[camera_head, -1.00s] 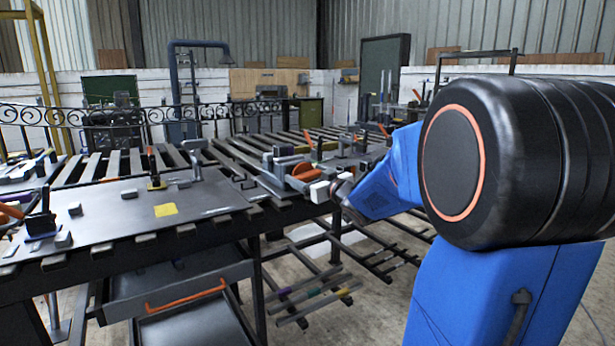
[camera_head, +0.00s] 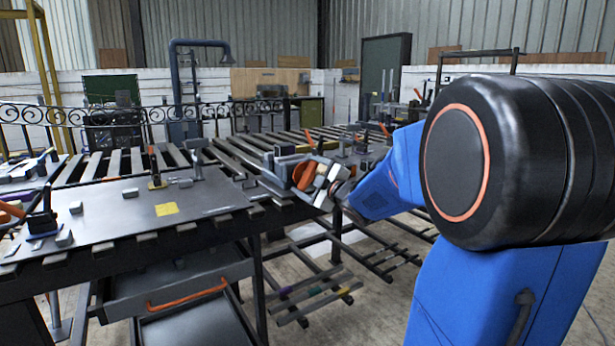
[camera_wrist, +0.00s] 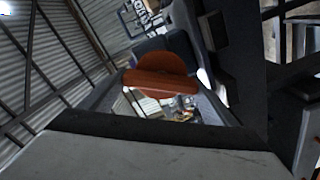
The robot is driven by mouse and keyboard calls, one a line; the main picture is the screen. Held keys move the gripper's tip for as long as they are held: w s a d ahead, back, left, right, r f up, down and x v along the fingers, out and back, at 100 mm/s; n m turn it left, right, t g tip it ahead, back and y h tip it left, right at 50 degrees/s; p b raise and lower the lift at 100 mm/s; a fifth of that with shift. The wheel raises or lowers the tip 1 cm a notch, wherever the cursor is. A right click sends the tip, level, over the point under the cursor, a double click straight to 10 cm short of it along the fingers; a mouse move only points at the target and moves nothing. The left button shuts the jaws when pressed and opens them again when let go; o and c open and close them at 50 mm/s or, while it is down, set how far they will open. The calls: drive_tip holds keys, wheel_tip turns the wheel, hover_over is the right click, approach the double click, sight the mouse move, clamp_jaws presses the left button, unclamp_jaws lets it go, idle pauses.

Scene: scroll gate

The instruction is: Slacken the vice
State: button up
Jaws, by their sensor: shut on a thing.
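The vice (camera_head: 283,158) is a grey metal body at the front edge of the work table, left of my arm. Its orange handle (camera_head: 303,174) stands steeply tilted at the vice's near right end. My gripper (camera_head: 322,183) reaches it from the right and is shut on the handle. In the wrist view the orange handle (camera_wrist: 162,83) shows as a rounded piece with a flat bar, between the fingers of my gripper (camera_wrist: 160,92). The exact finger contact is partly hidden.
The slatted table (camera_head: 120,212) carries several clamps and small blocks, with a yellow note (camera_head: 166,209) on its plate. An open drawer (camera_head: 180,285) hangs below. A rack of bars (camera_head: 318,295) stands low beneath the vice. My arm fills the right side.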

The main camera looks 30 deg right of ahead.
drive_tip(key=n, duration=0.5)
drive_tip(key=shift+a+f+n, duration=0.1)
drive_tip(key=shift+f+n, duration=0.05)
drive_tip(key=shift+n, duration=0.15)
drive_tip(key=shift+f+n, duration=0.1)
drive_tip(key=shift+n, duration=2.1)
drive_tip(key=o, duration=1)
drive_tip(key=shift+o, duration=0.2)
drive_tip(key=s, duration=1.7)
drive_tip(key=shift+s+d, duration=0.15)
drive_tip(key=shift+d, duration=0.15)
